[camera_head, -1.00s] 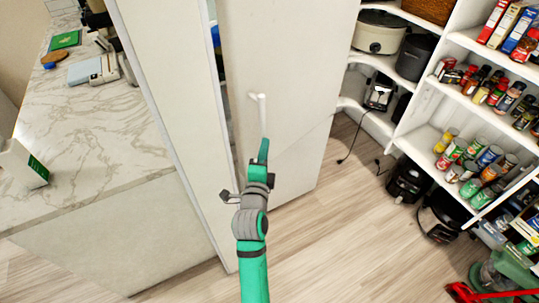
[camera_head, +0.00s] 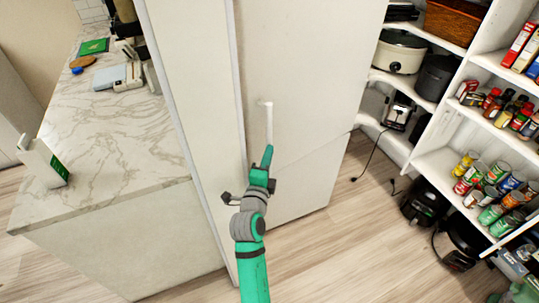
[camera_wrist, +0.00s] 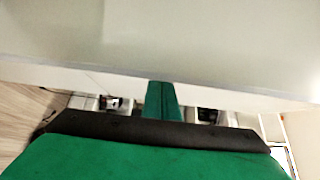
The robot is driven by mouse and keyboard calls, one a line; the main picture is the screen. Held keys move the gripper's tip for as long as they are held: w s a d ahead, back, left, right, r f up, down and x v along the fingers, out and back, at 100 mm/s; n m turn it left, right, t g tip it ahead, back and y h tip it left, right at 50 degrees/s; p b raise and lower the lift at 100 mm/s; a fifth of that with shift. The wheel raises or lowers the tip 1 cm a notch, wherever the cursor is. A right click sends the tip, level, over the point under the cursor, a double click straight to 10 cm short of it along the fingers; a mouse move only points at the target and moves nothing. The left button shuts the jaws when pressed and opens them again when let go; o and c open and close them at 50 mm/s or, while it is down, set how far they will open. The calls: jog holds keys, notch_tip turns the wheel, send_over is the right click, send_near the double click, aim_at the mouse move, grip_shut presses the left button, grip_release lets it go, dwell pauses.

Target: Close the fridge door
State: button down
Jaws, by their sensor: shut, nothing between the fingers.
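The fridge door (camera_head: 305,80) is a large white panel with a white vertical handle (camera_head: 268,120) near its left edge. In the head view only a thin dark line shows between the door and the white side panel (camera_head: 195,120) on its left. My gripper (camera_head: 267,153) is shut and empty, and its tip overlaps the lower end of the handle. I cannot tell whether it touches. In the wrist view the shut green fingers (camera_wrist: 162,100) point at a pale flat panel (camera_wrist: 160,40) very close ahead.
A marble-topped counter (camera_head: 110,150) stands on the left. White corner shelves (camera_head: 440,140) with cans, jars and appliances stand on the right. A black appliance (camera_head: 422,203) sits on the floor there. Wooden floor (camera_head: 340,240) is clear in front of the door.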

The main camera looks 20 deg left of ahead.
aim_at(275, 128)
jog(key=s+d, duration=0.1)
jog(key=s, duration=0.9)
jog(key=w+d+f+m+g+y, duration=0.45)
jog(key=w+f+m, duration=0.2)
jog(key=w, duration=0.35)
jog(key=d+r+m+g+y, duration=0.1)
jog(key=d+r+y, duration=0.25)
jog(key=r, duration=0.25)
jog(key=d+r+m+g+y, duration=0.1)
jog(key=d+r+g+y, duration=0.1)
jog(key=r+y, duration=0.3)
jog(key=shift+t, duration=0.25)
jog(key=x, duration=1.4)
jog(key=shift+s+f, duration=0.1)
jog(key=shift+s, duration=0.05)
